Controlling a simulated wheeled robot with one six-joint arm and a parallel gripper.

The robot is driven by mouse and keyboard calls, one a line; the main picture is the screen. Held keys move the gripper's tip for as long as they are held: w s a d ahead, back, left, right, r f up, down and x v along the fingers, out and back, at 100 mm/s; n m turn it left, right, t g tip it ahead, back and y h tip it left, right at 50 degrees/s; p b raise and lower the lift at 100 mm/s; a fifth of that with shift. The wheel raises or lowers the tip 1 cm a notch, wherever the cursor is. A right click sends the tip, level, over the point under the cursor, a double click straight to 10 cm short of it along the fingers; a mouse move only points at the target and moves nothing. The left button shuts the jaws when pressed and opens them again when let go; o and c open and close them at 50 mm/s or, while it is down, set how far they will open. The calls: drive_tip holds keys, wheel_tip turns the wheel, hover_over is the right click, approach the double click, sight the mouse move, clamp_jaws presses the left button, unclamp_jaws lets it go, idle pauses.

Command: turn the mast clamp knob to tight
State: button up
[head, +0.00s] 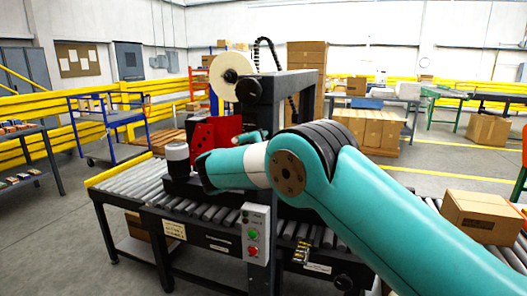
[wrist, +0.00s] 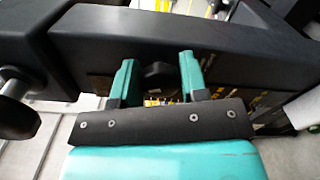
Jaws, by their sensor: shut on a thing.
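The mast clamp knob (wrist: 157,76) is a dark, rounded knob on the side of a black machine part in the wrist view. My gripper (wrist: 156,66) has one teal finger on each side of it and is shut on it. The knob's setting cannot be read; small yellow markings beside it are too blurred. In the head view the black mast (head: 290,95) rises over the roller conveyor (head: 125,178), and my teal arm hides the knob and most of the gripper.
A tape reel (head: 226,64) sits high on the mast. A control box (head: 255,233) with green and red buttons hangs on the conveyor's near side. A cardboard box (head: 482,216) lies at the right. A blue cart (head: 108,122) stands at the back left.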

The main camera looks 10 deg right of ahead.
drive_tip(key=shift+f+m+b, duration=0.2)
drive_tip(key=shift+m+b, duration=0.9)
drive_tip(key=shift+m, duration=0.6)
drive_tip(key=shift+d, duration=0.1)
drive_tip(key=o, duration=0.9)
drive_tip(key=shift+r, duration=0.1)
drive_tip(key=shift+s, duration=0.1)
drive_tip(key=b+v, duration=0.3)
drive_tip(key=v, duration=1.4)
drive_tip(key=shift+s, duration=0.15)
